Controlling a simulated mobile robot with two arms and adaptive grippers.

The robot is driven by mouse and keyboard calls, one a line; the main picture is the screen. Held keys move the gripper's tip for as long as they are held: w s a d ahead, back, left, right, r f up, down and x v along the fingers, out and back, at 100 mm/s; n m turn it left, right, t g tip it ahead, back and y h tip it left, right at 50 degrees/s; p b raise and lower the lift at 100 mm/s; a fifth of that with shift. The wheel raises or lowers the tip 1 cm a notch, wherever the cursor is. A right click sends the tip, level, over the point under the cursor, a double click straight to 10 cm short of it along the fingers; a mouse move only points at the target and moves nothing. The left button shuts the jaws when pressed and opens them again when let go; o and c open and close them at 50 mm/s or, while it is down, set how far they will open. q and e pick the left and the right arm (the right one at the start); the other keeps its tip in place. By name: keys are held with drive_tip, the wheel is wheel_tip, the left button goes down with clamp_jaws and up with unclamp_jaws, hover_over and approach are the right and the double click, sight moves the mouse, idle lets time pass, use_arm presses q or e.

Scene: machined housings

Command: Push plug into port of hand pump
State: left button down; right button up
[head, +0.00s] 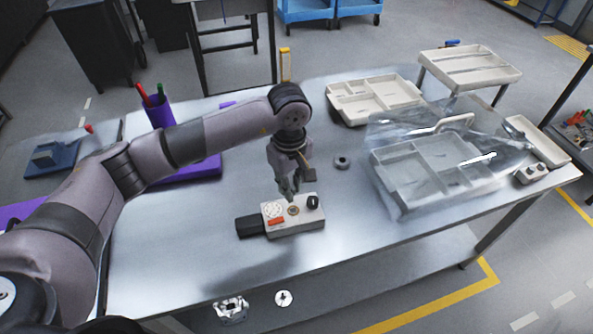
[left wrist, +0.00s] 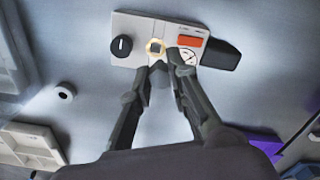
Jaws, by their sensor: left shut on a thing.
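The hand pump (head: 283,222) is a flat white box with a black grip, a dial, an orange strip and a black knob, lying on the metal table. Its port (head: 293,210) is a brass-coloured ring between dial and knob; it also shows in the left wrist view (left wrist: 155,47). My left gripper (head: 290,194) points down right over the port. In the left wrist view its fingertips (left wrist: 165,66) are close together at the port's edge, shut on a small piece, likely the plug, mostly hidden by the fingers. I cannot tell whether the piece touches the port. My right gripper is out of view.
A dark round part (head: 342,162) lies on the table behind the pump. Cream divided trays (head: 375,112) and a clear-covered tray (head: 405,205) stand to the right. A purple pen cup (head: 158,112) stands at the left. The table in front of the pump is clear.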

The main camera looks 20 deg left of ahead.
sight(294, 205)
use_arm(q)
drive_tip(key=shift+w+f+n, duration=0.15)
drive_tip(key=shift+w+n, duration=0.4)
drive_tip(key=shift+n, duration=0.05)
drive_tip(key=shift+f, duration=0.1)
drive_tip(key=shift+f+b, duration=0.85)
drive_tip(key=shift+b, duration=0.4)
drive_tip(key=shift+f+b, duration=3.15)
drive_tip(key=shift+f, duration=0.15)
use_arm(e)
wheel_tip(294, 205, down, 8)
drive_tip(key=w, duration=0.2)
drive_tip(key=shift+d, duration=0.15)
use_arm(q)
drive_tip(key=shift+f+b, duration=0.35)
drive_tip(key=shift+b, duration=0.2)
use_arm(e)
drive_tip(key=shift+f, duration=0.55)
use_arm(q)
drive_tip(key=c, duration=1.4)
unclamp_jaws()
drive_tip(key=shift+c, duration=0.2)
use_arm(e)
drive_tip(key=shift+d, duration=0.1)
